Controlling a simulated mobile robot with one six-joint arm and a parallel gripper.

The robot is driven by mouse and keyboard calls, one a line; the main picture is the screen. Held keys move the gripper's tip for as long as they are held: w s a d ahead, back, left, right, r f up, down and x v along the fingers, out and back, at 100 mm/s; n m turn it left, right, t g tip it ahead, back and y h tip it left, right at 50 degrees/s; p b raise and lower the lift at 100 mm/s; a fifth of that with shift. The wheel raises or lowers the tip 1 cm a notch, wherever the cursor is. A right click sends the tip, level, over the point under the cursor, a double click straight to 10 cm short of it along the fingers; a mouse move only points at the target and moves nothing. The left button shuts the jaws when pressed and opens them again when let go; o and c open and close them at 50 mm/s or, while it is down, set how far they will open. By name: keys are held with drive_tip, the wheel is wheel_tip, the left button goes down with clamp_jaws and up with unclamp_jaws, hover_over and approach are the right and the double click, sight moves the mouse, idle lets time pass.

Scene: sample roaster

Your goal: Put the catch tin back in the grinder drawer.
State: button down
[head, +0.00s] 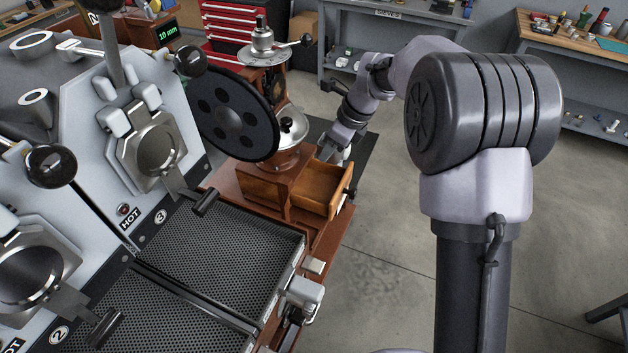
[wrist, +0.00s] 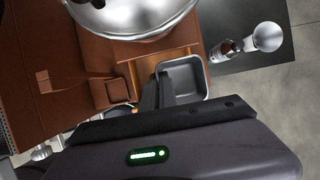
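The grinder (head: 287,130) stands on a wooden base with its wooden drawer (head: 322,187) pulled open; the inside I can see in the head view looks empty. The catch tin (wrist: 182,78) is a small grey, open-topped, rounded square tin in the wrist view, below the grinder's metal bowl (wrist: 130,15). My gripper (wrist: 156,94) has its dark fingers close together at the tin's left wall and appears shut on it. In the head view my gripper (head: 330,152) is at the drawer's far side, and the tin cannot be made out there.
A small wooden box (wrist: 112,91) is on the base.

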wheel_tip(320, 180, down, 10)
drive_tip(key=b, duration=0.3)
drive_tip(key=shift+s+f, duration=0.1)
drive_tip(key=shift+s, duration=0.05)
drive_tip(key=a+b, duration=0.1)
drive_tip(key=s+a+f+b, duration=0.1)
drive_tip(key=a+b, duration=0.1)
drive_tip(key=a, duration=0.1)
drive_tip(key=shift+s+f, duration=0.25)
drive_tip(key=shift+s, duration=0.1)
drive_tip(key=shift+w+d+r, duration=0.15)
drive_tip(key=shift+d, duration=0.05)
drive_tip(key=shift+f, duration=0.2)
drive_tip(key=c, duration=1.7)
unclamp_jaws()
drive_tip(key=shift+r, duration=0.1)
